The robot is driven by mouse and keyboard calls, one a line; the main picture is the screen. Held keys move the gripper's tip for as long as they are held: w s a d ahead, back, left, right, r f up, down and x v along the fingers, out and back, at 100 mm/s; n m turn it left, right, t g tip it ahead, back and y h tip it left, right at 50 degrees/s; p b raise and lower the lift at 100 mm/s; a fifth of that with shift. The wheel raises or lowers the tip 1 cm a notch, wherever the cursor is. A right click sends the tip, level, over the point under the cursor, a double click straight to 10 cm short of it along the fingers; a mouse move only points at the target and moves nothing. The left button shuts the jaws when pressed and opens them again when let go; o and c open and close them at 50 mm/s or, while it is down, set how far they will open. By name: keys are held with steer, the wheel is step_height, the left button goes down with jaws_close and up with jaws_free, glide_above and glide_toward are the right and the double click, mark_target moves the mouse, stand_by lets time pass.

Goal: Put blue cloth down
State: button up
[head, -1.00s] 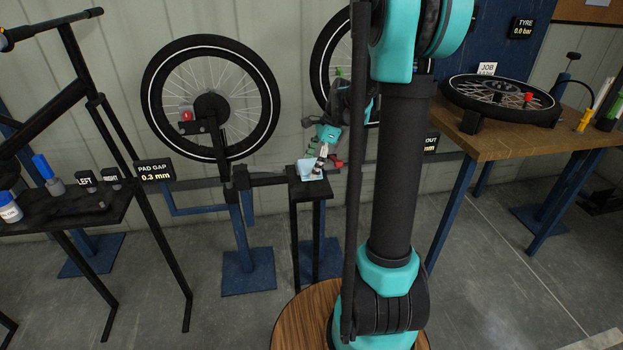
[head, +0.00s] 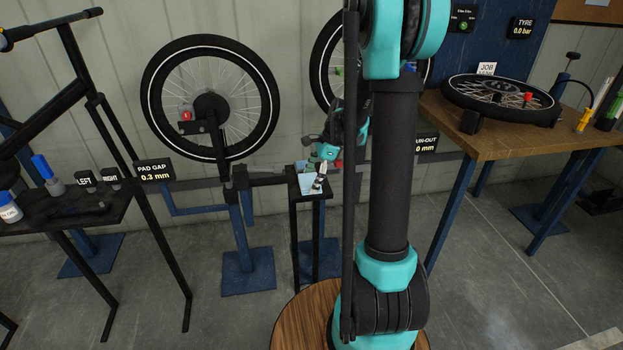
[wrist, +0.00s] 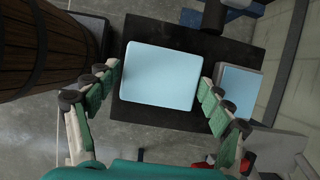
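A light blue flat piece with rounded corners, which looks like the blue cloth (wrist: 162,76), lies over the small dark stand top (wrist: 225,38) in the wrist view. My gripper (wrist: 160,82) has its fingers spread wide, one on each side of this piece. The fingertips are close to its edges; I cannot tell whether they touch. In the head view, my gripper (head: 319,180) is low over the stand, with light blue (head: 303,182) showing just to its left.
A second light blue piece (wrist: 240,88) with a greyish edge is right of the right finger. A spoked wheel (head: 211,98) stands to the left of the stand. A wooden bench (head: 507,139) with another wheel is at right. Grey floor lies around the stand.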

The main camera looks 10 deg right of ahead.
steer(key=shift+o, duration=1.3)
steer(key=shift+r, duration=0.2)
steer(key=v, duration=1.1)
steer(key=s+f+n+t+h, duration=0.2)
steer(key=s+f+n, duration=0.3)
steer(key=s+n, duration=0.4)
steer(key=s+f+n+t+h, duration=0.2)
steer(key=s+f+n, duration=0.4)
steer(key=s+n, duration=0.3)
steer(key=s, duration=0.4)
steer(key=shift+a+h, duration=0.3)
steer(key=shift+a, duration=0.1)
